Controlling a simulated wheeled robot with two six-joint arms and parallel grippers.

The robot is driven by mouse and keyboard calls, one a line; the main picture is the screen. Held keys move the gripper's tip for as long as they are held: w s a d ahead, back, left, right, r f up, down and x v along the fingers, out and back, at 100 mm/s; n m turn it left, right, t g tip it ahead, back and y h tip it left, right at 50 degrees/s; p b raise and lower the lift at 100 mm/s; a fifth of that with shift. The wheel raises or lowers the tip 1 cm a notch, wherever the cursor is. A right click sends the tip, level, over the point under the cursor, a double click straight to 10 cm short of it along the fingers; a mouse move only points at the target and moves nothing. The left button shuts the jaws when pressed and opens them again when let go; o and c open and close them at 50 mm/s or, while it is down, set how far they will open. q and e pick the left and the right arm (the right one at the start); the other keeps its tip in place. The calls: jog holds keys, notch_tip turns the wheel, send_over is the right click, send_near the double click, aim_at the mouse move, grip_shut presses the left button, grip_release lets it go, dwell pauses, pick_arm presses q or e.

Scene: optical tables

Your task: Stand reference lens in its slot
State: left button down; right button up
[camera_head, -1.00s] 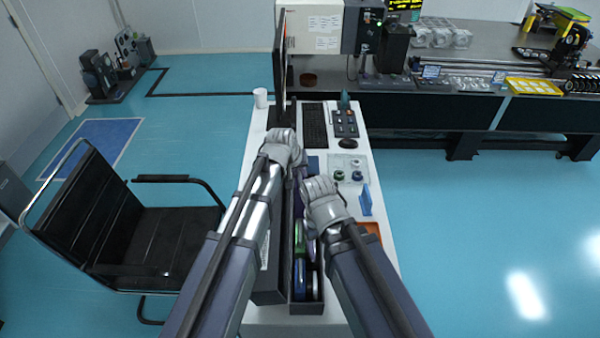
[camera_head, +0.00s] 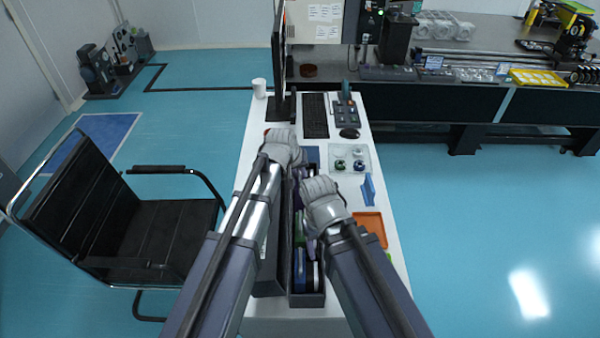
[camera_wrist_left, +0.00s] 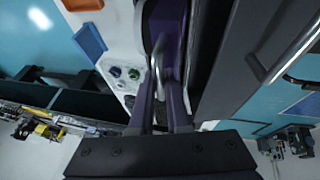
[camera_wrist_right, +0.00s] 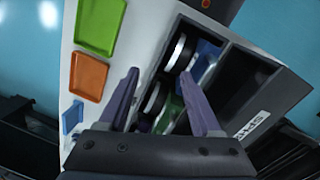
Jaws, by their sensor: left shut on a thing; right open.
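The dark slotted box (camera_head: 307,300) lies lengthwise on the white desk. It holds several upright lenses with white, blue and green parts. In the right wrist view, two white-rimmed lenses (camera_wrist_right: 180,52) (camera_wrist_right: 154,98) stand in one row. My left gripper (camera_head: 294,168) is at the far end of the box. In the left wrist view, its fingers are shut on a thin silver-edged piece (camera_wrist_left: 163,62), seen edge-on; I cannot tell whether this is the reference lens. My right gripper (camera_wrist_right: 166,88) is open above the row, one finger on each side. The fingertips are mostly hidden in the head view.
To the right of the box lie an orange tray (camera_head: 371,228), a blue piece (camera_head: 368,189) and a clear plate (camera_head: 349,160) with small round parts. A keyboard (camera_head: 315,115), mouse (camera_head: 349,133) and monitor (camera_head: 279,60) stand beyond. A black chair (camera_head: 165,225) is at left.

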pick_arm(q)
jog(key=shift+f+b, duration=2.5)
jog(key=shift+f, duration=0.25)
jog(key=shift+f+b, duration=0.4)
jog(key=shift+b, duration=0.05)
grip_release()
jog(key=shift+r, duration=0.15)
notch_tip(320, 180, up, 9)
jog(key=p, duration=0.9)
jog(key=shift+s+f, duration=0.1)
jog(key=shift+f, duration=0.1)
